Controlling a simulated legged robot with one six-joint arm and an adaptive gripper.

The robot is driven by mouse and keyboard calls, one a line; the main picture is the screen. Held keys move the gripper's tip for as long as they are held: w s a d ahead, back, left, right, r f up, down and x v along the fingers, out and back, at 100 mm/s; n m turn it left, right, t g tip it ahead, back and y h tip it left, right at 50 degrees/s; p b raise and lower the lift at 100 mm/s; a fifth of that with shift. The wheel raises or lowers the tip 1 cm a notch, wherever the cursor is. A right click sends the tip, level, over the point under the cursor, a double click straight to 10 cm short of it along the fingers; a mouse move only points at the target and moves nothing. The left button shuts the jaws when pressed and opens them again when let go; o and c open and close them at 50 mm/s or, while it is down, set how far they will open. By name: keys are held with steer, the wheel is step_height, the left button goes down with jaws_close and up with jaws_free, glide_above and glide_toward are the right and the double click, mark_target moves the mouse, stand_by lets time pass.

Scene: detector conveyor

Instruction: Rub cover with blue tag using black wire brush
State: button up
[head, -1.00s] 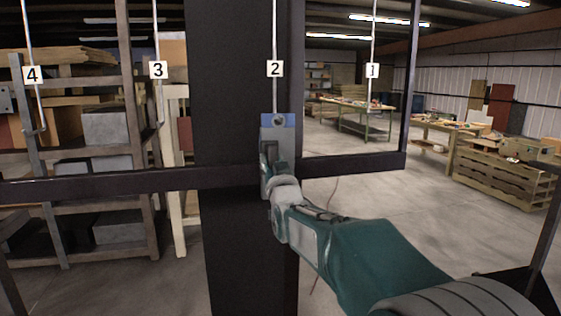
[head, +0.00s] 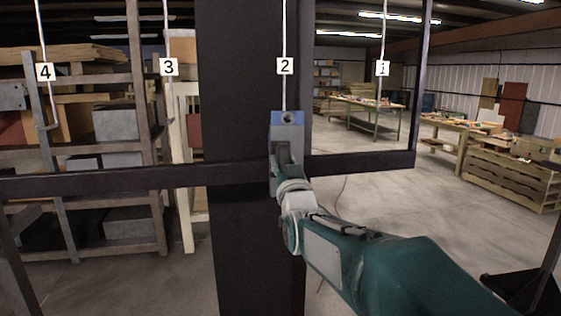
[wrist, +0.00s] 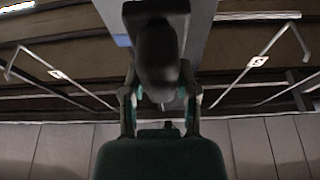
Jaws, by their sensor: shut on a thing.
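The cover (head: 297,140) is a narrow grey upright plate with a blue tag (head: 276,119) at its top and a round hole. It hangs at the rod marked 2, in front of a dark post. My gripper (head: 284,163) is up against the cover's lower front and hides part of it. In the wrist view, my fingers are shut on a dark rounded thing (wrist: 157,55), seemingly the black wire brush. Its bristles are hidden. The grey cover (wrist: 203,14) shows behind it. I cannot tell whether the brush touches the cover.
A dark horizontal rail (head: 120,182) crosses behind my gripper, and a wide dark post (head: 240,90) stands behind the cover. Hanging rods carry number tags 1 (head: 383,68), 3 (head: 169,67) and 4 (head: 45,72), with nothing visible hung there. Shelves stand left, workbenches at back right.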

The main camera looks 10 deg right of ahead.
steer(key=shift+s, duration=0.65)
steer(key=shift+s+r, duration=0.15)
steer(key=shift+s, duration=1.4)
